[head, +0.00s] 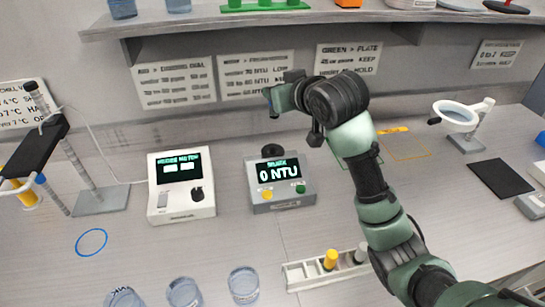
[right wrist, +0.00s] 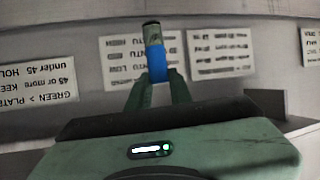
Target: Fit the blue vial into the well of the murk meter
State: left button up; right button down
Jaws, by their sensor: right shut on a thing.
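The murk meter (head: 283,203) is a grey box on the bench, its screen reading 0 NTU. A dark round well (head: 272,150) shows on its top at the back. My right gripper (head: 273,99) is raised above and behind the meter, in front of the wall signs. In the right wrist view, its fingers (right wrist: 158,92) are shut on the blue vial (right wrist: 156,62), which has a dark cap and stands out beyond the fingertips. The vial is apart from the meter; in the head view only a small bluish bit of it shows. My left gripper is not in view.
A white meter (head: 181,203) stands left of the murk meter. A rack (head: 300,277) with a yellow-capped vial (head: 330,260) and several glass beakers (head: 243,284) are at the front. A shelf (head: 200,20) overhangs the back.

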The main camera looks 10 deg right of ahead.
jog(key=shift+y, duration=0.3)
jog(key=w+f, duration=0.1)
jog(key=f, duration=0.4)
jog(key=w+f+p, duration=0.1)
jog(key=f, duration=0.5)
jog(key=w+f+p, duration=0.1)
jog(key=f, duration=0.5)
jog(key=shift+d+f, duration=0.25)
jog(key=shift+d, duration=0.1)
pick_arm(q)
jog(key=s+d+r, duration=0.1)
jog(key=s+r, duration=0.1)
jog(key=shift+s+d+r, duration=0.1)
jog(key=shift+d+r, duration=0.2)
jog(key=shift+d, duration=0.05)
pick_arm(e)
jog(key=shift+f, duration=0.2)
jog(key=shift+f, duration=0.15)
jog(key=c, duration=1.3)
grip_release()
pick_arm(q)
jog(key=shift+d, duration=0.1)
